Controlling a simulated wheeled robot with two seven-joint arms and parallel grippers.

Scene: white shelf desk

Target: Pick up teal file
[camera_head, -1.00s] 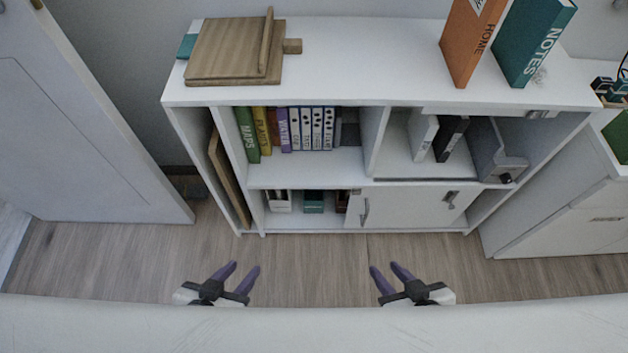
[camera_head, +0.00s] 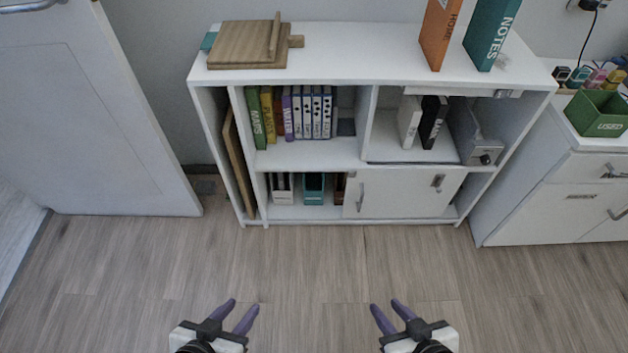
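A teal file labelled NOTES (camera_head: 490,35) stands upright on the right part of the white shelf desk's top (camera_head: 350,45), beside an orange HOME file (camera_head: 438,38). A smaller teal item (camera_head: 314,188) sits in the lower left compartment. My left gripper (camera_head: 239,310) is open and empty over the floor in front of the shelf. My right gripper (camera_head: 391,310) is open and empty, also over the floor. Both are well apart from every file.
Several upright files (camera_head: 298,112) fill the upper left compartment. Wooden boards (camera_head: 248,45) lie on the top left. A white cabinet (camera_head: 560,185) with a green USED box (camera_head: 597,113) stands at right, a door (camera_head: 90,110) at left. The floor (camera_head: 310,270) ahead is clear.

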